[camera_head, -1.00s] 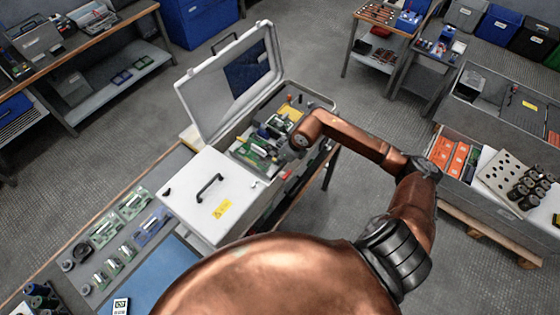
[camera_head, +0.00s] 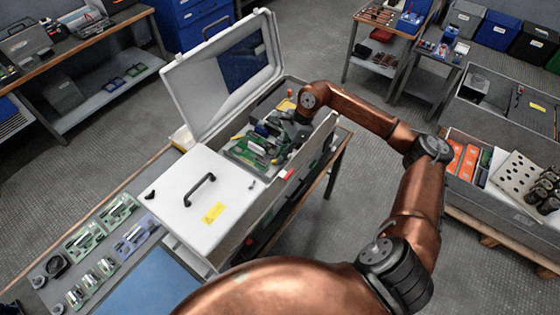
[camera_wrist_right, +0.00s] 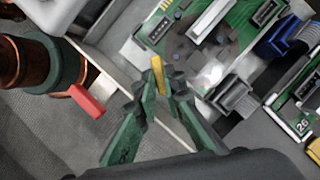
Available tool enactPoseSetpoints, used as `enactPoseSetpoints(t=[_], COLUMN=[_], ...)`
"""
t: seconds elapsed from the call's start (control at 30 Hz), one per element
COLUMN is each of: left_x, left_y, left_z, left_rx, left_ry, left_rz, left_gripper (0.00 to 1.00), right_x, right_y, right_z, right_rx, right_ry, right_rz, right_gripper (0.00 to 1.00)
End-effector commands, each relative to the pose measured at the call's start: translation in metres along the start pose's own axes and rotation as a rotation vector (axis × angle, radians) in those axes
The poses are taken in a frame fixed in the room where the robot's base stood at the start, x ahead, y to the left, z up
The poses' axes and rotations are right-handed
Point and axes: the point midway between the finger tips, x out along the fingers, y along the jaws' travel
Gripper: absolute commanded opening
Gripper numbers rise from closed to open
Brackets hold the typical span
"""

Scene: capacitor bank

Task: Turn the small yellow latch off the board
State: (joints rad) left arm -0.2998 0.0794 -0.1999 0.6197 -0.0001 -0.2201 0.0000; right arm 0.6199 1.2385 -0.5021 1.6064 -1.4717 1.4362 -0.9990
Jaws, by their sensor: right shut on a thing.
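The small yellow latch (camera_wrist_right: 158,74) stands at the near edge of a green circuit board (camera_wrist_right: 190,40) in the right wrist view. My right gripper (camera_wrist_right: 163,84) has its green fingers shut on the latch, with the yellow tip showing between them. In the head view my right gripper (camera_head: 289,138) reaches down into the open grey case, over the green board (camera_head: 253,150). There its fingertips and the latch are too small and covered to make out. My left gripper is not in view.
The case's white lid (camera_head: 222,75) stands open behind, and a white panel with a black handle (camera_head: 199,190) covers its front. A red tab (camera_wrist_right: 87,101) and a copper cylinder (camera_wrist_right: 20,64) are left of my fingers. A blue connector (camera_wrist_right: 283,38) is right.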

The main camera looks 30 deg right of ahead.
Motion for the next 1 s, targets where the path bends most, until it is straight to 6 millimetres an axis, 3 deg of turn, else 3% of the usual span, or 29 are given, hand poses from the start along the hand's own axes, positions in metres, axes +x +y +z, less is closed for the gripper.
enactPoseSetpoints(t=[0.1, 0.4, 1.0], left_x=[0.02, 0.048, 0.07], left_y=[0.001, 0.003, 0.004], left_z=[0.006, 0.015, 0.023], left_rx=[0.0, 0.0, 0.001], left_ry=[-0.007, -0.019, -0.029], left_rz=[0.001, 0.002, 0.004], left_gripper=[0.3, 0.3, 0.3], right_x=[0.005, 0.004, 0.001], right_y=[-0.003, -0.006, -0.007], right_z=[-0.002, -0.001, 0.001], right_rx=[-0.1, -0.342, -0.571], right_ry=[0.001, 0.002, 0.003], right_rz=[0.04, 0.14, 0.235], right_gripper=[0.0, 0.0, 0.0])
